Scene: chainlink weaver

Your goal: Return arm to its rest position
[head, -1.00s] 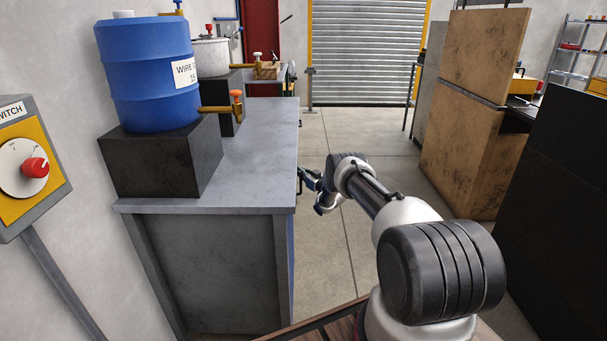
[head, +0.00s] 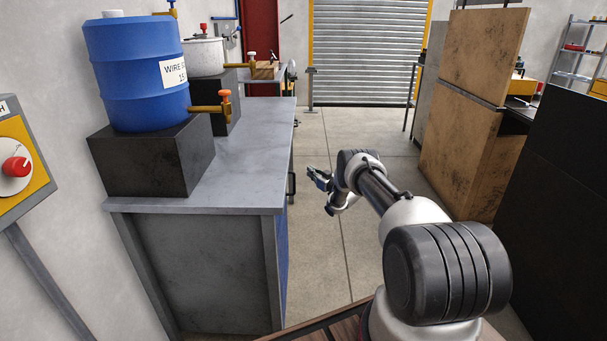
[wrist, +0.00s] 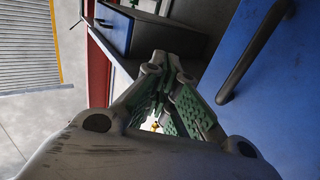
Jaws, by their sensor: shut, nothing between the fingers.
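My gripper (head: 318,178) is at the end of my arm, to the right of the grey workbench (head: 246,154) and over the floor. In the head view it is small and apart from the bench edge. In the wrist view my gripper (wrist: 172,62) has its fingers brought together, with green pads inside and no object between them. The blue cabinet front of the bench (wrist: 275,110) with its dark handle (wrist: 252,55) fills the right of the wrist view.
A blue drum (head: 140,75) stands on a dark block (head: 150,160) on the bench. Brown panels (head: 460,140) and a black panel (head: 560,190) stand at right. The floor aisle (head: 345,130) toward the shutter (head: 368,50) is clear.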

